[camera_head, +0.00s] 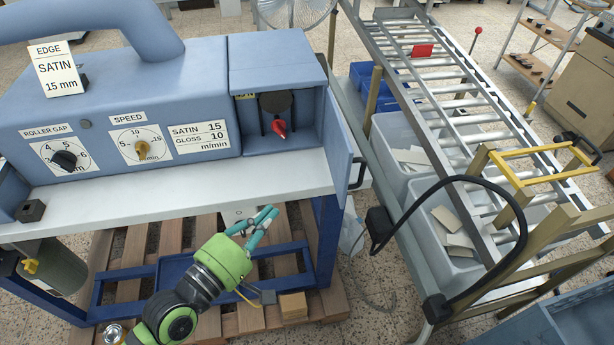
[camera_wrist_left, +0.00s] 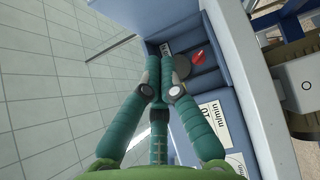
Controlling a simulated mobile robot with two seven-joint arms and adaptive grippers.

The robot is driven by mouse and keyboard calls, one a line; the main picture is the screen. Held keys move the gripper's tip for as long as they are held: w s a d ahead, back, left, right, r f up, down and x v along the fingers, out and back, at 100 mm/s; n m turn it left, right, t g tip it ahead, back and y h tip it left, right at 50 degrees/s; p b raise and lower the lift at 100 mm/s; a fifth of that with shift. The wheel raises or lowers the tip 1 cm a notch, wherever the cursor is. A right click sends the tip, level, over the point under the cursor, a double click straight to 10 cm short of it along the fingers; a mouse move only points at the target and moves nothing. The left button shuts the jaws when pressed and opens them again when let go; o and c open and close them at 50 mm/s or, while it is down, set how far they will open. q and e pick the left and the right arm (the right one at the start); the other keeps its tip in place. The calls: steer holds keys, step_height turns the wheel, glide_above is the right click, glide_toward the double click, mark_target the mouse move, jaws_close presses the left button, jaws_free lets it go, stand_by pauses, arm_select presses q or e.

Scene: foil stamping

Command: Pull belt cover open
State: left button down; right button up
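The belt cover (camera_head: 341,145) is the blue panel at the right end of the blue machine. In the head view it stands swung out from the front, with a black handle (camera_head: 357,172) on its outer right side. The pointer also shows in the wrist view (camera_wrist_left: 197,57). My left gripper (camera_head: 272,212) is in front of and below the recess, near the white ledge's front edge, apart from the cover. Its fingertips (camera_wrist_left: 160,62) are together, with nothing visible between them. My right gripper is out of view.
The white ledge (camera_head: 190,195) runs below the control panel, with a small black block (camera_head: 31,210) at its left. A roller conveyor (camera_head: 440,100) with grey bins stands at the right. A wooden pallet (camera_head: 250,318) lies below.

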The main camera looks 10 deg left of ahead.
arm_select(q)
steer(key=p, duration=0.3)
glide_toward(339, 170)
steer(key=w+a, duration=0.1)
steer(key=w, duration=0.3)
steer(key=d, duration=0.1)
steer(key=d+p, duration=0.1)
steer(key=d, duration=0.1)
steer(key=shift+w+d+r, duration=0.2)
steer(key=shift+w+r, duration=0.05)
steer(key=shift+w, duration=0.05)
steer(key=shift+d+f, duration=0.1)
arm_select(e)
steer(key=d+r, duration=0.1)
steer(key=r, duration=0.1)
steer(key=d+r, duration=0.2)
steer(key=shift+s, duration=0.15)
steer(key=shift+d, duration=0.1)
arm_select(q)
steer(key=shift+d, duration=0.1)
